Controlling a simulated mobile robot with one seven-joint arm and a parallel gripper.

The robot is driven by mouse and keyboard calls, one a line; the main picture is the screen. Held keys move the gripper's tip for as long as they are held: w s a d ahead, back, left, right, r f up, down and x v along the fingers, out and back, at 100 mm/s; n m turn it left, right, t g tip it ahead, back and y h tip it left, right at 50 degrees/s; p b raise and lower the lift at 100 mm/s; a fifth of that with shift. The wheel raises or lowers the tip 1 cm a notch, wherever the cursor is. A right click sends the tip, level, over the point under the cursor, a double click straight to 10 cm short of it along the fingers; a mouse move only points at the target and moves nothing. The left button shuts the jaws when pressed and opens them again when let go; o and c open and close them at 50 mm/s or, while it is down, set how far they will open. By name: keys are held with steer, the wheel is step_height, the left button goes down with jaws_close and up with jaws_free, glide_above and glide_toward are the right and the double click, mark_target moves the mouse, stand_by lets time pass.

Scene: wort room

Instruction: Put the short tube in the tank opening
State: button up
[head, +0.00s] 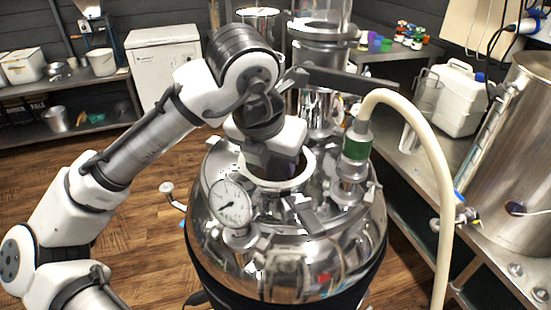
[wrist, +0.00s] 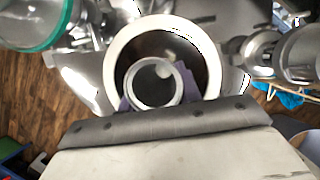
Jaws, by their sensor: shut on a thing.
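The tank (head: 300,240) is a shiny steel vessel with a round opening in its top, edged by a white rim (head: 299,180). In the wrist view the white rim (wrist: 112,62) surrounds a dark hole. My gripper (head: 268,172) points down at the opening; its fingertips are hidden in the head view. In the wrist view the purple fingers of my gripper (wrist: 154,100) are shut on the short tube (wrist: 135,92), a grey ring seen end-on. The tube appears inside the rim's outline, toward its lower side. I cannot tell how deep it is.
A pressure gauge (head: 230,203) stands on the tank left of the opening. A cream hose (head: 433,150) with a green fitting (head: 356,147) rises at the right. A glass-and-steel column (head: 320,60) stands behind. A steel bench (head: 420,165) is at the right.

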steer(key=shift+f, duration=0.1)
steer(key=o, duration=1.1)
steer(key=v, duration=1.2)
steer(key=shift+w, duration=0.1)
